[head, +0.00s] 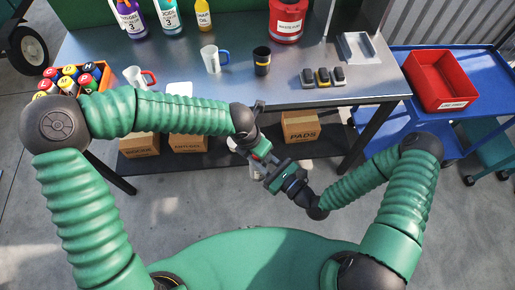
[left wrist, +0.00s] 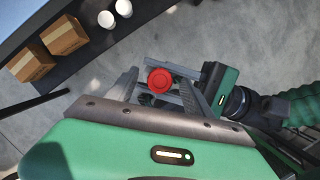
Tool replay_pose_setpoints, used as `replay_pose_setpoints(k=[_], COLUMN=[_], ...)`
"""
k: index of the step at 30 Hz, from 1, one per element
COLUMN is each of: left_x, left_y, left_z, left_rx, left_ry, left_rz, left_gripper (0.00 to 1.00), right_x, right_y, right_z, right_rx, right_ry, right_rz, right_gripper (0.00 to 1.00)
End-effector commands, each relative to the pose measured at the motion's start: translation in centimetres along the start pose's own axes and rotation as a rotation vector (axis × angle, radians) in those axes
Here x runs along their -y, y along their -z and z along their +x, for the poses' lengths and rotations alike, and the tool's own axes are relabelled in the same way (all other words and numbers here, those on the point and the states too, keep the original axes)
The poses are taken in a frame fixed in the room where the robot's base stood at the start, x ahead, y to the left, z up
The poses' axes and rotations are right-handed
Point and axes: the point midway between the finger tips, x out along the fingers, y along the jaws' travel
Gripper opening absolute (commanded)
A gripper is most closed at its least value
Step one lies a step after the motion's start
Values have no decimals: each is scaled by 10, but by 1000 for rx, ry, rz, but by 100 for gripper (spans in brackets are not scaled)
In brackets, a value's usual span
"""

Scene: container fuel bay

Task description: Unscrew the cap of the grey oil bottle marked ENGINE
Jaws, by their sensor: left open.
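A red cap (left wrist: 160,80) shows from above in the left wrist view, and a small bit of red shows between my grippers in the head view. The grey bottle's body is almost wholly hidden below the cap and behind the grippers; its ENGINE mark cannot be read. My left gripper (head: 256,157) is open, with one finger on each side of the cap; whether they touch it I cannot tell. My right gripper (head: 273,178) comes in from the right, its fingers around the bottle just under the cap. The bottle is held in the air in front of the bench.
The metal bench (head: 185,62) holds mugs, a black cup (head: 261,60), a red canister (head: 287,20), bottles and a crate of coloured cans (head: 70,78). Cardboard boxes (head: 300,127) stand on its lower shelf. A blue cart (head: 400,62) with a red bin (head: 440,80) is at right.

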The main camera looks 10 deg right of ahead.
Motion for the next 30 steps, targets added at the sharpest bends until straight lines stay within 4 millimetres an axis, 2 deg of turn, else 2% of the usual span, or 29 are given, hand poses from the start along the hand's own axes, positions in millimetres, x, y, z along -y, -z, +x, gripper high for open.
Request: replay_pose_setpoints(k=[9, 21, 23, 26, 27, 30], left_x=[0, 0, 0, 0, 0, 0], left_y=[-1, -1, -1, -1, -1, -1], left_z=[4, 4, 4, 4, 4, 4], left_rx=[1, 0, 0, 0, 0, 0], left_ry=[-1, -1, -1, -1, -1, -1], left_rz=[1, 1, 1, 0, 0, 0], left_gripper=[58, 6, 0, 0, 36, 49], right_x=[0, 0, 0, 0, 0, 0], right_y=[0, 0, 0, 0, 0, 0], right_z=[0, 0, 0, 0, 0, 0], right_rx=[1, 1, 1, 1, 1, 1], right_ry=[0, 0, 0, 0, 0, 0], right_rz=[1, 1, 1, 1, 1, 1], right_gripper=[0, 0, 0, 0, 0, 0])
